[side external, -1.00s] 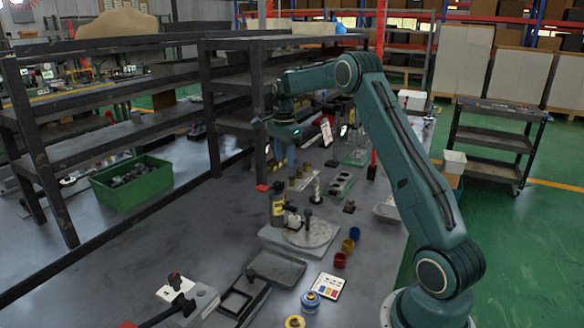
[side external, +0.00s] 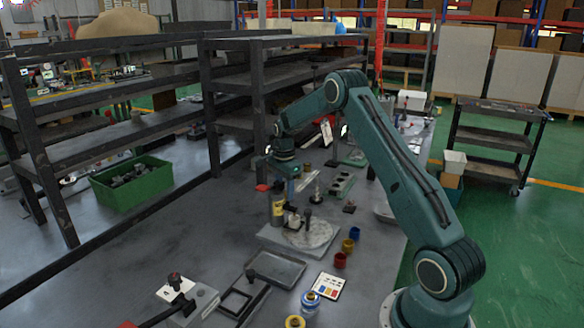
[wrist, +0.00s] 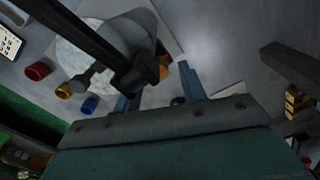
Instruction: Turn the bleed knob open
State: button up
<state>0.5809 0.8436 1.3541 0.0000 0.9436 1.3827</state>
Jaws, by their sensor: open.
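My gripper (side external: 283,184) points down over the work plate in the side view. In the wrist view its two blue fingers (wrist: 160,95) are spread apart, with nothing seen held between them. Beside the cylinder, a short dark upright knob (side external: 308,222) stands on a round grey disc (side external: 322,236) on a pale square plate. The wrist view shows the disc (wrist: 125,25) partly covered by a dark bar with a knobbed end (wrist: 130,70). I cannot tell for certain which part is the bleed knob.
Red (side external: 340,260), yellow (side external: 348,246) and blue (side external: 354,233) cups stand right of the plate. Black shelves (side external: 262,110) rise behind on the left.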

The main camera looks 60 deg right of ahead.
jog(key=shift+c, duration=0.4)
grip_shut()
jog(key=shift+n, duration=0.3)
jog(key=n, duration=0.6)
jog(key=shift+w, duration=0.1)
jog(key=n, duration=0.6)
jog(key=shift+w+n, duration=0.1)
jog(key=shift+n, duration=0.3)
jog(key=shift+r, duration=0.1)
jog(key=shift+o, duration=0.4)
grip_release()
